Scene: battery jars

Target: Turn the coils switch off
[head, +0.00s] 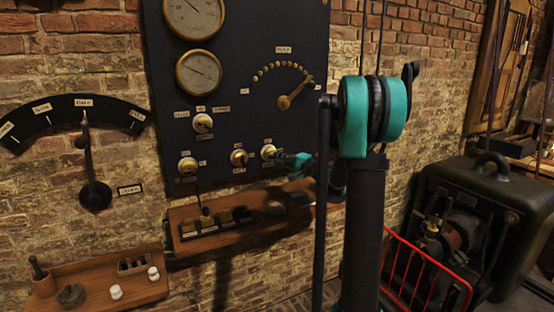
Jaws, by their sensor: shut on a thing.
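A dark panel (285,107) on the brick wall carries small round switches with pale labels too small to read surely. One switch (203,123) sits above a lower row. The lower row has a left switch (187,166), a middle switch (239,158) and a right switch (268,152). I cannot tell which label says coils. My gripper (279,157), teal and black, reaches in from the right and is shut at the right switch's lever. The fingertips are small here and partly hide the lever, so its exact position is unclear.
Two gauges (199,72) and a brass dial lever (289,98) are higher on the panel. A wooden shelf (240,228) with controls runs close below my gripper. A large lever (90,165) is at left, a dark machine (493,215) with red guard at right.

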